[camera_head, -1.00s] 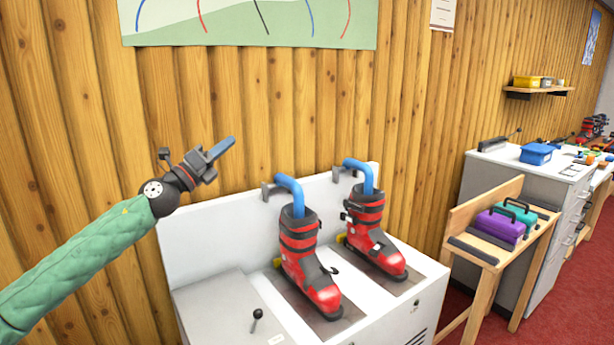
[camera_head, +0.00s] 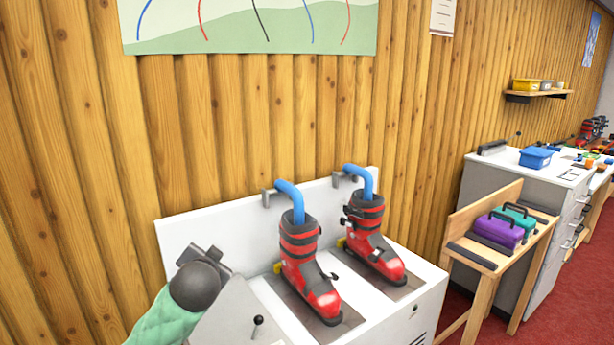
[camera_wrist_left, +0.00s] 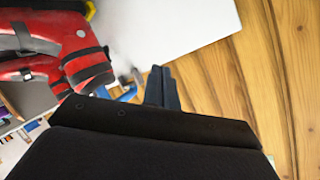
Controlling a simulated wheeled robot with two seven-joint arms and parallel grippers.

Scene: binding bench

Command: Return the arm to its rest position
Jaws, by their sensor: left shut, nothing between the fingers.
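My left arm, in a green sleeve, comes in at the bottom left of the head view. Its left gripper (camera_head: 207,256) is at the left end of the white boot-dryer cabinet, and my own wrist hides most of its fingers. In the left wrist view the dark fingers (camera_wrist_left: 161,88) are together with nothing between them. Two red and black ski boots stand on the cabinet to the gripper's right, the nearer boot (camera_head: 306,268) and the farther boot (camera_head: 372,238). Each has a blue pipe in its top. My right gripper is not in view.
The white cabinet (camera_head: 185,228) stands against a wooden plank wall (camera_head: 210,150). A black-knobbed lever (camera_head: 257,322) rises from its top near my arm. A wooden bench (camera_head: 470,250) with a purple case (camera_head: 497,229) and a teal case (camera_head: 519,214) is to the right.

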